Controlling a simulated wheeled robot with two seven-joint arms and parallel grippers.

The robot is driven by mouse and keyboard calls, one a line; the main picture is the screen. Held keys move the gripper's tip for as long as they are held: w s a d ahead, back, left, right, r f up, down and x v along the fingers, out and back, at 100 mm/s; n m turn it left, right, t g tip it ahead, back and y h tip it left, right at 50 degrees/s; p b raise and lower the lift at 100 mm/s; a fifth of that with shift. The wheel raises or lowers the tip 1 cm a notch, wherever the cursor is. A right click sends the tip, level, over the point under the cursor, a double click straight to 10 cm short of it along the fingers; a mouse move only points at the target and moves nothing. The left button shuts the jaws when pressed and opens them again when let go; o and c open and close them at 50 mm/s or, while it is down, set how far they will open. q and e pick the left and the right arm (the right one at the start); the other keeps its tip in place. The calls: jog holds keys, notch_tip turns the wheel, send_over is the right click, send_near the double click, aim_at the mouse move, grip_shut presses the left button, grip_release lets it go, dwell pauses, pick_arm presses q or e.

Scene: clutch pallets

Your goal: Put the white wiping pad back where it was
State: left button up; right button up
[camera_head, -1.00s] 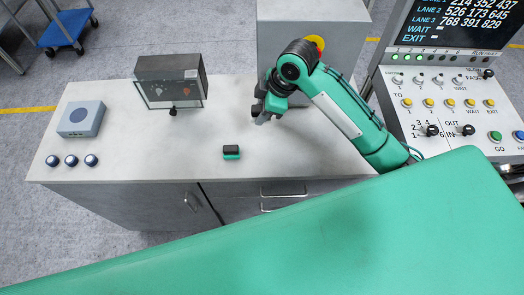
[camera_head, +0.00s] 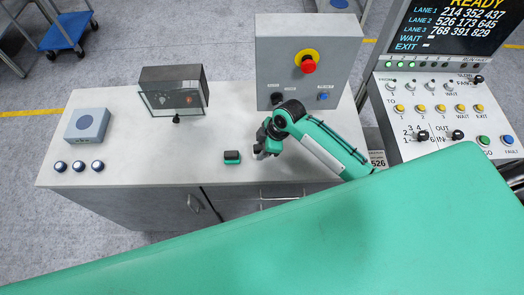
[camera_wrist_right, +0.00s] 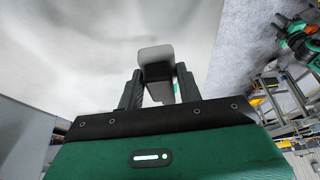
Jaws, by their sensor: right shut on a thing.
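My right gripper (camera_head: 262,147) is over the worktop, close to the right of a small green block with a black top (camera_head: 232,157). In the right wrist view, my right gripper (camera_wrist_right: 158,92) is shut on the white wiping pad (camera_wrist_right: 158,72). The pad shows a grey upper part and a white part between the fingers. In the head view the pad is not clearly seen, so its gap to the worktop cannot be told. My left gripper is not in view.
The pale worktop (camera_head: 130,140) holds a dark glass-fronted box (camera_head: 172,90), a blue-grey box (camera_head: 87,125) and several dark knobs. A grey cabinet with a red button (camera_head: 309,64) stands at the back. A control console is at the right. The worktop's middle is mostly clear.

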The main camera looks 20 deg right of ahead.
notch_tip(320, 180, down, 3)
jog(key=shift+f+p, duration=0.1)
jog(key=shift+p, duration=0.4)
jog(key=shift+f, duration=0.3)
jog(key=o, duration=0.9)
jog(key=shift+r, duration=0.1)
jog(key=b+v, duration=0.4)
jog(key=v, duration=0.8)
jog(key=shift+d+b, duration=0.1)
jog(key=shift+b, duration=0.25)
